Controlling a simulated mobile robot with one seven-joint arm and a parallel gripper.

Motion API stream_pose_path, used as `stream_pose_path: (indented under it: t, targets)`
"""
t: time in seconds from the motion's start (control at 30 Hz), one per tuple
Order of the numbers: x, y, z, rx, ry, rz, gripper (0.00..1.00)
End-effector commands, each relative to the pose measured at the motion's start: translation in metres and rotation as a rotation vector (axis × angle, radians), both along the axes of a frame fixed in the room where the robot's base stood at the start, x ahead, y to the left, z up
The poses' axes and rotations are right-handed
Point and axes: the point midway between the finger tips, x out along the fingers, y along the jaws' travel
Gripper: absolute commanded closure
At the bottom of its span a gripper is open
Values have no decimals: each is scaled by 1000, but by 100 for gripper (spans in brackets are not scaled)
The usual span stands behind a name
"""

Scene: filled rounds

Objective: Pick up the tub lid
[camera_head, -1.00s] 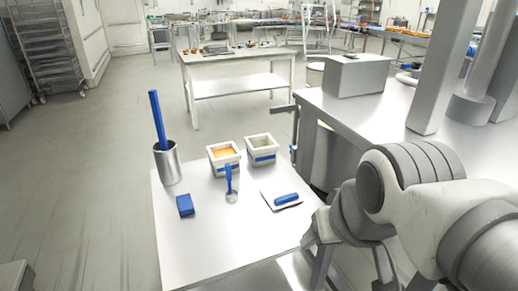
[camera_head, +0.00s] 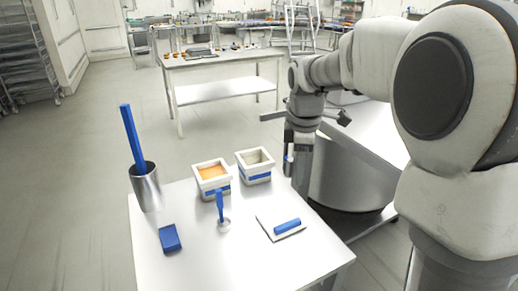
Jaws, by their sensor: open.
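The tub lid (camera_head: 287,227), a thin white square plate with a blue bar handle, lies flat at the right of the white table. Two white square tubs with blue bands stand behind it: the left tub (camera_head: 211,178) holds something orange, and the right tub (camera_head: 254,167) looks empty. My gripper (camera_head: 296,172) points down beside the table's back right corner, to the right of the right tub. It is open, with nothing seen between its small fingers, and it is apart from the lid.
A steel cup (camera_head: 146,187) holds a tall blue stick (camera_head: 131,136). A blue block (camera_head: 170,238) and a blue-handled tool (camera_head: 220,206) are on the white table (camera_head: 215,267). A grey counter (camera_head: 385,145) stands behind my arm.

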Motion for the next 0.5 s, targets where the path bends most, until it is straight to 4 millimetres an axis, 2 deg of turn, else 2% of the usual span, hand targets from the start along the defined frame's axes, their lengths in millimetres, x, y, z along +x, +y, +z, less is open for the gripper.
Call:
stream_pose_path:
  t: [0.03, 0.2, 0.4, 0.5]
  targets:
    - [14, 0, -16, -5, 26, 69, 40]
    - [53, 0, -58, -17, 92, 312, 40]
    - [80, -1, -96, -11, 138, 508, 40]
    - [86, -1, -105, -9, 148, 559, 40]
